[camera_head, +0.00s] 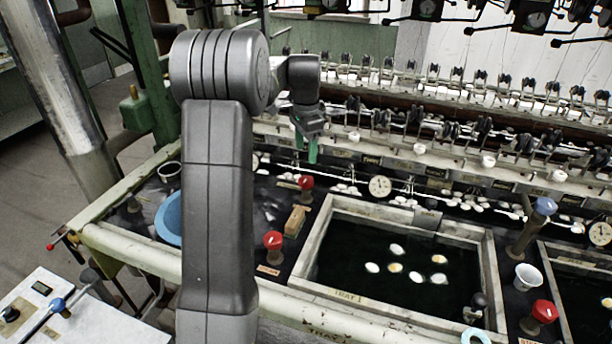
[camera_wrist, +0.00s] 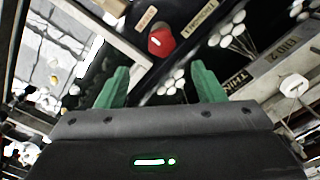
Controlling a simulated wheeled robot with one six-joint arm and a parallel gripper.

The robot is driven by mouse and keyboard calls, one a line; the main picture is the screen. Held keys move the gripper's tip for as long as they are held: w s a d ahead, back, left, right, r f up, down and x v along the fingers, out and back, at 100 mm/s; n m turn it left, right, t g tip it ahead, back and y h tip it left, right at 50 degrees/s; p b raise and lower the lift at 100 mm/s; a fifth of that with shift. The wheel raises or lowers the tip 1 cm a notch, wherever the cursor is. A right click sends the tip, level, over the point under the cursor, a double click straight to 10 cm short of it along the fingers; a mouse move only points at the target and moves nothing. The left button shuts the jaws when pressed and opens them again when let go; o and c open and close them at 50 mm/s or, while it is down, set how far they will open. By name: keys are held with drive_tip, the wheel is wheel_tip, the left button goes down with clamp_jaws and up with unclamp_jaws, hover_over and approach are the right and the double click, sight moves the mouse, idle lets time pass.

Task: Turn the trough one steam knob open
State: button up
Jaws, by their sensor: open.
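Two red knobs stand left of the trough marked TRAY 1 (camera_head: 350,297): a front red knob (camera_head: 273,240) and a back red knob (camera_head: 306,182). The front knob is not clearly seen there.
Several pale cocoons (camera_head: 396,249) float in the trough. A wooden block (camera_head: 295,221) lies between the red knobs. A dial gauge (camera_head: 380,186) and a rail of reeling guides (camera_head: 400,155) stand behind.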

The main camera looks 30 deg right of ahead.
sight(306, 179)
wheel_tip(306, 179, down, 10)
drive_tip(key=shift+w+d+r, duration=0.1)
drive_tip(key=shift+c, duration=0.2)
drive_tip(key=c, duration=0.9)
